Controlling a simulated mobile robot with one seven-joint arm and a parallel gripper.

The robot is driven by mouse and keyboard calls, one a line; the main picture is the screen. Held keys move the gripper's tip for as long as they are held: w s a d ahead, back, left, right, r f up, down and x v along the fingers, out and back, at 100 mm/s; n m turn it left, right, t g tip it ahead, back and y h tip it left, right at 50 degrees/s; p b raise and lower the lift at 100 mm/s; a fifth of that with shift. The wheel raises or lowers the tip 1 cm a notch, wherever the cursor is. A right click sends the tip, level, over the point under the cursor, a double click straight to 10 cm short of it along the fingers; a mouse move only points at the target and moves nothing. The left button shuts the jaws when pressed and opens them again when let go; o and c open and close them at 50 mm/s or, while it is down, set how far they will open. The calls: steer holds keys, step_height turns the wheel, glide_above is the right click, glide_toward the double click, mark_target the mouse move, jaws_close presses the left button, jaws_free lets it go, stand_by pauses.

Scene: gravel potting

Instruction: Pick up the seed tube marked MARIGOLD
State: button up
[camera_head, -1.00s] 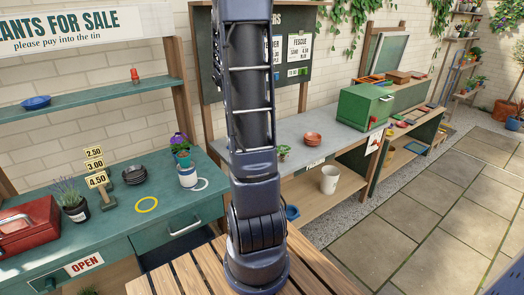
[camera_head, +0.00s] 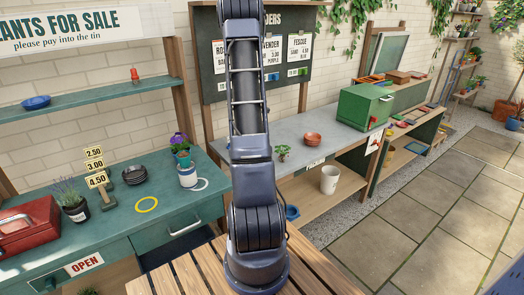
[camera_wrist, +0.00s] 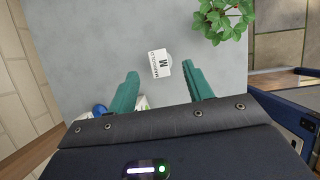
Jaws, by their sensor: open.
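In the wrist view a small white label (camera_wrist: 158,64) with a large dark letter, W or M as turned here, and small print I cannot read lies ahead on the grey surface (camera_wrist: 95,55). A pale round edge shows beside it; I cannot tell whether this is the MARIGOLD tube. My gripper (camera_wrist: 162,74) has its two green fingers spread, and the label shows just beyond and between their tips, with nothing held. In the head view my arm hides this spot and the gripper is out of sight.
A leafy plant (camera_wrist: 225,18) stands to the right beyond the fingers; a potted plant (camera_head: 283,152) and terracotta saucers (camera_head: 313,139) show on the grey bench. A green box (camera_head: 365,106) stands farther right. A blue and white thing (camera_wrist: 98,110) is partly hidden by my gripper's left side.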

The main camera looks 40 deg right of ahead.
steer(key=x, duration=0.3)
steer(key=shift+a+x, duration=0.2)
steer(key=shift+x, duration=1.1)
steer(key=shift+a+x, duration=0.15)
steer(key=shift+x, duration=1.2)
steer(key=shift+w+f, duration=0.1)
steer(key=shift+w, duration=0.1)
steer(key=c, duration=1.1)
